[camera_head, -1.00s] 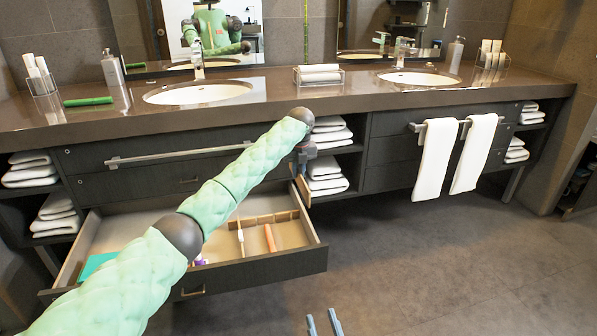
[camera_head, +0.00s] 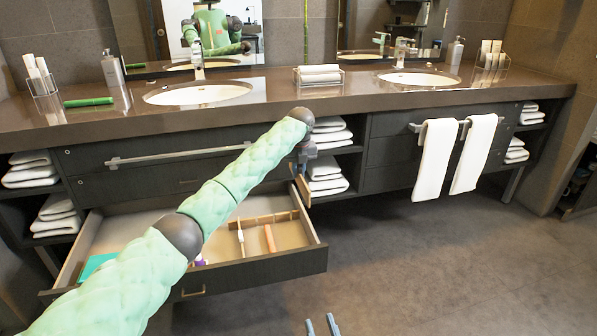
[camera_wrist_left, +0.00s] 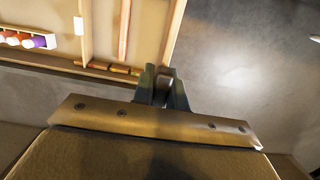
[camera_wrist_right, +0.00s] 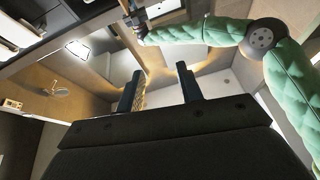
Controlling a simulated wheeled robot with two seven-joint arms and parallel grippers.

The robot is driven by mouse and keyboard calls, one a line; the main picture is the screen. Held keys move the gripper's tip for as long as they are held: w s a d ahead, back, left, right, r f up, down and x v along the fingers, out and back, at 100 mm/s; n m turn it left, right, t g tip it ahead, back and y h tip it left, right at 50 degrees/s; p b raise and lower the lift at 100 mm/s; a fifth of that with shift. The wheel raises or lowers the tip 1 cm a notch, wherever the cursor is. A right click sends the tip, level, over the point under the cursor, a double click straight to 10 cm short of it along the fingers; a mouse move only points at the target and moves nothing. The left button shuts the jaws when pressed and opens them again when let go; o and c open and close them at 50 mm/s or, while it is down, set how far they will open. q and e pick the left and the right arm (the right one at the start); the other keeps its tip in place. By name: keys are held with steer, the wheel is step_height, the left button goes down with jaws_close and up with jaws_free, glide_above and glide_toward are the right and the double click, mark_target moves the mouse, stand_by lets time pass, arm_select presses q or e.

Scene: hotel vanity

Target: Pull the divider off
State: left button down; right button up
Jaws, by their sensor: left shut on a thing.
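The pulled-out drawer (camera_head: 262,264) holds light wooden divider strips (camera_head: 265,219); a notched strip also shows in the left wrist view (camera_wrist_left: 108,68). My left gripper (camera_head: 304,168) is over the drawer's back right corner. It is shut on a small wooden piece, apparently the divider (camera_head: 301,188), which stands steeply at that corner. In the left wrist view the fingers (camera_wrist_left: 164,82) close around it and hide most of it; whether it is free of the drawer cannot be told. My right gripper (camera_head: 322,325) is low in front, away from the drawer, open and empty.
An orange bar (camera_head: 270,238), a white stick, purple-capped items and a teal box (camera_head: 97,264) lie in the drawer. Folded towels (camera_head: 326,177) sit on shelves just right of my left gripper. The floor at right is clear.

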steer(key=shift+f, duration=0.1)
